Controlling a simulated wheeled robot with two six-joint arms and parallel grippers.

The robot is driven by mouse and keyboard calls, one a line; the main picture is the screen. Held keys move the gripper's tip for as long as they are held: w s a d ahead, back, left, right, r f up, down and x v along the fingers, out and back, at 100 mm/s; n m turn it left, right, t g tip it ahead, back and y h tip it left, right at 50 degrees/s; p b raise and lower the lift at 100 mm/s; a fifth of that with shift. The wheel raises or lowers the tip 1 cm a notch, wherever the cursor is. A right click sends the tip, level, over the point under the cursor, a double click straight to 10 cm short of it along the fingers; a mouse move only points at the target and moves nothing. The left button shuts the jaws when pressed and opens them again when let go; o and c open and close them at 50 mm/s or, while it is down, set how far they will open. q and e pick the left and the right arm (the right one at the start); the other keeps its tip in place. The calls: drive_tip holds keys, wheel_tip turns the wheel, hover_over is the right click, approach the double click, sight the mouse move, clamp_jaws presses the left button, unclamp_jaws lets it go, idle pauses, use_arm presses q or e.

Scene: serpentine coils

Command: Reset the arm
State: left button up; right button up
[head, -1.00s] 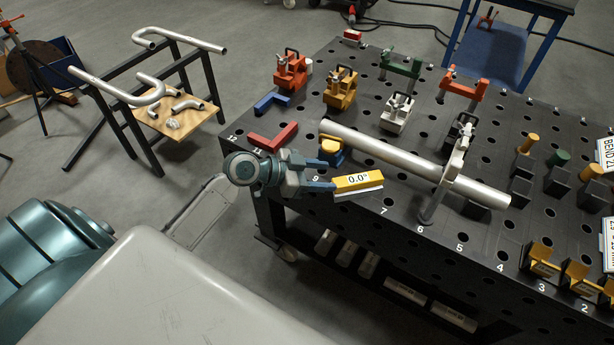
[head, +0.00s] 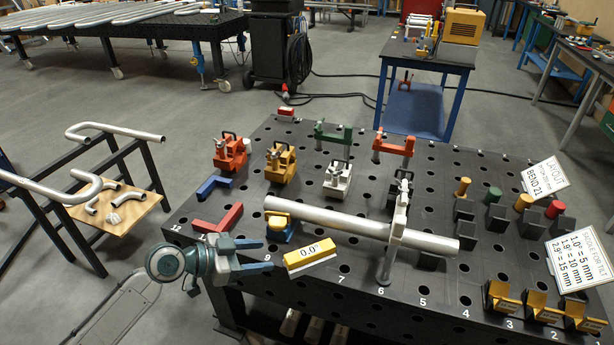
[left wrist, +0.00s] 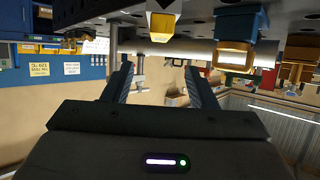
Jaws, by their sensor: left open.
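My left gripper (head: 268,254) is open and empty beside the table's left front edge. Its fingers point right, toward the yellow gauge (head: 312,254) reading 0.0°, with a small gap between them. In the left wrist view the two fingers (left wrist: 158,66) stand apart with nothing between them, and the gauge (left wrist: 162,26) is beyond their tips, near the top. A long silver tube (head: 340,221) lies across the table behind the gauge, on a blue and yellow support (head: 281,229) and in a white and grey clamp (head: 398,222). My right gripper is out of view.
The black perforated table (head: 345,295) carries red, yellow and white clamps (head: 337,178) at the back and yellow V-blocks (head: 540,308) at the right front. A rack with bent tubes (head: 100,185) stands at the left. Open floor (head: 190,100) lies behind.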

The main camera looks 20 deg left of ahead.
use_arm(q)
drive_tip(key=s+d+f+n+g+y, duration=0.3)
drive_tip(key=s+f+y, duration=0.2)
drive_tip(key=s+f, duration=0.5)
drive_tip(key=s+a+f+n+g+y, duration=0.1)
drive_tip(key=s+a+n+y, duration=0.15)
drive_tip(key=s, duration=0.45)
drive_tip(key=s+a+n+g+y, duration=0.1)
drive_tip(key=s+n+y, duration=0.2)
drive_tip(key=s, duration=0.3)
drive_tip(key=a+f+g, duration=0.2)
drive_tip(key=a+f, duration=0.1)
drive_tip(key=f, duration=2.8)
drive_tip(key=s+a+f+g, duration=0.1)
drive_tip(key=s+f, duration=1.6)
drive_tip(key=f, duration=0.1)
drive_tip(key=shift+s+a+f, duration=0.2)
drive_tip(key=shift+s+f, duration=0.1)
drive_tip(key=shift+s, duration=0.05)
drive_tip(key=shift+n, duration=0.25)
